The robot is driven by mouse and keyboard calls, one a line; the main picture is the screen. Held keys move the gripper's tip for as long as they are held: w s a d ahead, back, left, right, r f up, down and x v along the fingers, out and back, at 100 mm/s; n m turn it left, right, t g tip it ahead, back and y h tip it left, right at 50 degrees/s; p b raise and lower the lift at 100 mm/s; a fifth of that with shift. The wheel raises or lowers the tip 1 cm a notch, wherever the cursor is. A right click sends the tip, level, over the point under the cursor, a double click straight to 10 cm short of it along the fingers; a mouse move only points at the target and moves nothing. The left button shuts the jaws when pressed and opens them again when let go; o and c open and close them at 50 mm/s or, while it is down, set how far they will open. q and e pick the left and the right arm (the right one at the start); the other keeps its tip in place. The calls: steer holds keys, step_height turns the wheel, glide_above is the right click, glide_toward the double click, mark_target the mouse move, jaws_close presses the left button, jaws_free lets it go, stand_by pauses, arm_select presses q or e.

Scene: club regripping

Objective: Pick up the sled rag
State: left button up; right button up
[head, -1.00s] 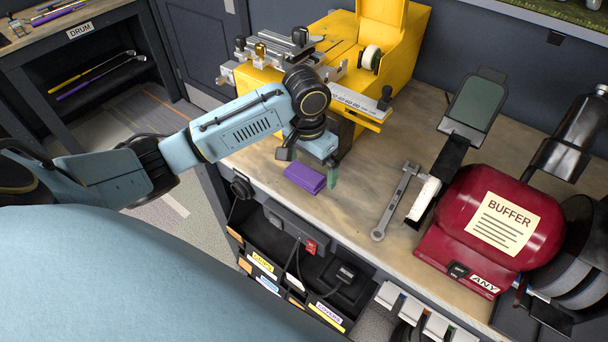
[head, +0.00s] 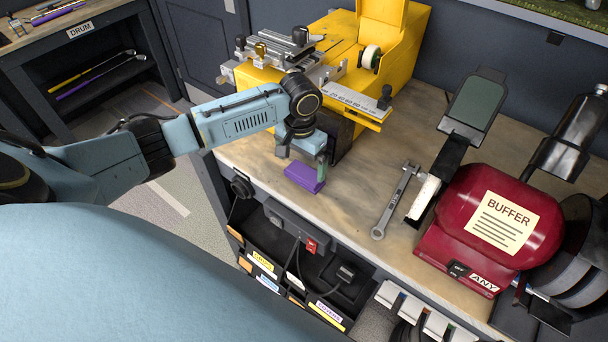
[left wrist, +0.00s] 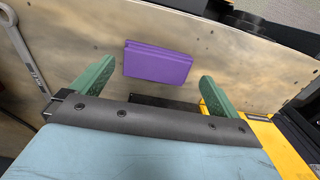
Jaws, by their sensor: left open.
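The sled rag is a folded purple cloth (head: 305,177) lying on the workbench near its front edge, in front of the yellow machine. It also shows in the left wrist view as a purple rectangle (left wrist: 158,62). My left gripper (head: 302,167) is just above the rag, pointing down. In the left wrist view its two green fingers (left wrist: 155,82) are wide apart, with the rag between and beyond them. The gap between them is empty. My right gripper is in neither view.
A yellow machine (head: 290,83) with a sliding carriage stands behind the rag. A grey wrench (head: 396,200) lies to the right on the workbench (head: 350,185). A red buffer (head: 500,215) stands further right. A shelf with labelled bins (head: 265,262) is below the front edge.

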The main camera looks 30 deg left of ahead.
mark_target(300, 176)
arm_select(q)
step_height(300, 176, down, 4)
steer(key=shift+s+f, duration=0.1)
steer(key=shift+s, duration=0.05)
steer(key=c, duration=0.6)
step_height(300, 176, up, 10)
stand_by(0.4)
